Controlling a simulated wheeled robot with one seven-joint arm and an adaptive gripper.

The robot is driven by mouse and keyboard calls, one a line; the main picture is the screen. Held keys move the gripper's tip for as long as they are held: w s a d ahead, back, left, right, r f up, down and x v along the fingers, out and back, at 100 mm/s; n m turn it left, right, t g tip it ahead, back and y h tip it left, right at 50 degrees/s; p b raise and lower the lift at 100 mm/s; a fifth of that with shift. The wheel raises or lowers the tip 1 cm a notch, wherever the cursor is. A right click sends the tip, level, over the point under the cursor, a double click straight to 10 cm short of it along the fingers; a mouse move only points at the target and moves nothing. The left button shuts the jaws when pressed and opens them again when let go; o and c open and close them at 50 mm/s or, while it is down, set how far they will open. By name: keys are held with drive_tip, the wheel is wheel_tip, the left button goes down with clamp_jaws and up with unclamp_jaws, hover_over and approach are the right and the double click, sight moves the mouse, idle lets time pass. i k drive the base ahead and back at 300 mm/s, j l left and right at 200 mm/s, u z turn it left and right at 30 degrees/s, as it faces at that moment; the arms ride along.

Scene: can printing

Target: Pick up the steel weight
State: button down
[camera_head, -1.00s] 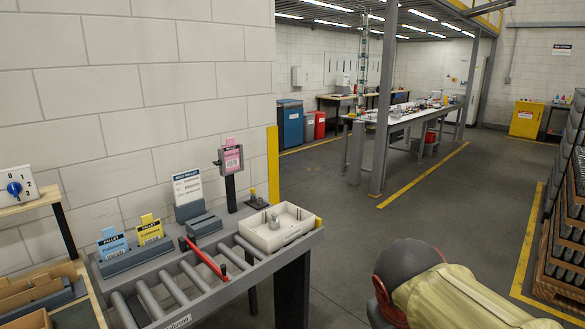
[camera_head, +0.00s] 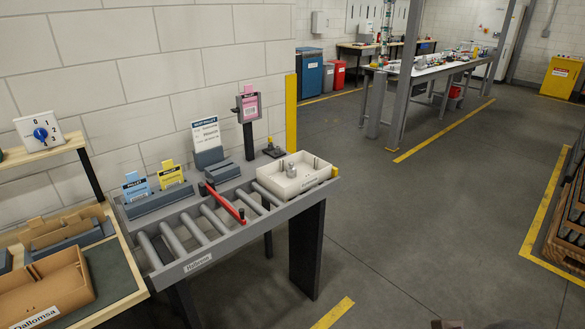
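The steel weight (camera_head: 292,171) looks like a small grey metal cylinder with a knob on top. It sits upright in a white shallow tray (camera_head: 312,182) at the right end of the roller table. The tray's walls stand around it, and its base is partly hidden by the front wall.
A brown bin (camera_head: 55,287) is at left. Open floor (camera_head: 420,220) lies right; a dark shape cuts the bottom edge.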

sight(291, 171)
drive_tip(key=i+u, duration=0.2)
drive_tip(key=u, duration=0.15)
drive_tip(key=i+u, duration=0.2)
drive_tip(key=u, duration=0.15)
drive_tip(key=i+l+u, duration=0.15)
drive_tip(key=u, duration=0.2)
drive_tip(key=i+l+u, duration=0.4)
drive_tip(key=i+l, duration=1.3)
drive_tip(key=l, duration=0.1)
